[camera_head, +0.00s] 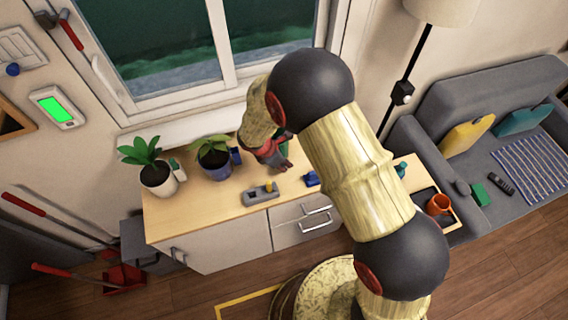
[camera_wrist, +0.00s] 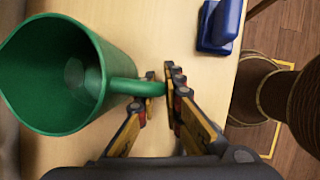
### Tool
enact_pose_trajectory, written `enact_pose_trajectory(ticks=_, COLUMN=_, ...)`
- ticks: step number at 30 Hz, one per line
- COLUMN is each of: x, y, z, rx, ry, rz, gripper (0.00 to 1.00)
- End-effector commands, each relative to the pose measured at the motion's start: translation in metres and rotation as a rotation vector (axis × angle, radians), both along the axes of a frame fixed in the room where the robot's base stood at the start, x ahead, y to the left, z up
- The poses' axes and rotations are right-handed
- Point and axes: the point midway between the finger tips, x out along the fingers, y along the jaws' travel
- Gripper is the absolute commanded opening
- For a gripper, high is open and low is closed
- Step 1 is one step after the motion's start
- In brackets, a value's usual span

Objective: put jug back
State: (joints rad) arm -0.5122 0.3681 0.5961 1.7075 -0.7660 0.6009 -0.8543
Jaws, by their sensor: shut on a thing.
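The green jug (camera_wrist: 85,100) is on the left in the wrist view, with its open mouth toward the camera. Its handle (camera_wrist: 135,87) reaches right, between the fingers of my gripper (camera_wrist: 159,84). My gripper is shut on the handle. I cannot tell whether the jug's base touches the wooden top. In the head view my gripper (camera_head: 278,160) is over the cabinet top (camera_head: 222,197), near the window. There the jug is mostly hidden behind my gripper.
Two potted plants (camera_head: 157,178) (camera_head: 213,158) stand left of my gripper. A grey block with a yellow part (camera_head: 261,194) and a blue object (camera_head: 312,178) lie in front. The blue object also shows in the wrist view (camera_wrist: 220,25). The cabinet's front left top is clear.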

Motion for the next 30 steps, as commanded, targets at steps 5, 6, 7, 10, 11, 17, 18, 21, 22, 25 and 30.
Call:
enact_pose_trajectory(ticks=5, x=0.0, y=0.0, z=-0.003, rx=0.0, ry=0.0, rz=0.0, gripper=0.0)
enact_pose_trajectory(ticks=6, x=0.0, y=0.0, z=-0.003, rx=0.0, ry=0.001, rz=0.0, gripper=0.1)
enact_pose_trajectory(ticks=7, x=0.0, y=0.0, z=-0.003, rx=0.0, ry=0.001, rz=0.0, gripper=0.12)
enact_pose_trajectory(ticks=10, x=0.0, y=0.0, z=-0.002, rx=0.0, ry=0.001, rz=0.0, gripper=0.17)
enact_pose_trajectory(ticks=11, x=0.0, y=0.0, z=-0.002, rx=0.0, ry=0.001, rz=0.0, gripper=0.19)
enact_pose_trajectory(ticks=17, x=0.0, y=0.0, z=-0.002, rx=0.0, ry=0.001, rz=0.0, gripper=0.27)
enact_pose_trajectory(ticks=18, x=0.0, y=0.0, z=-0.002, rx=0.0, ry=0.001, rz=0.0, gripper=0.27)
enact_pose_trajectory(ticks=21, x=0.0, y=0.0, z=-0.002, rx=0.0, ry=0.001, rz=0.0, gripper=0.27)
enact_pose_trajectory(ticks=22, x=0.0, y=0.0, z=-0.002, rx=0.0, ry=0.001, rz=0.0, gripper=0.27)
enact_pose_trajectory(ticks=25, x=0.0, y=0.0, z=0.001, rx=0.0, ry=0.001, rz=0.0, gripper=0.27)
enact_pose_trajectory(ticks=30, x=-0.004, y=0.007, z=0.02, rx=0.001, ry=-0.002, rz=0.001, gripper=0.27)
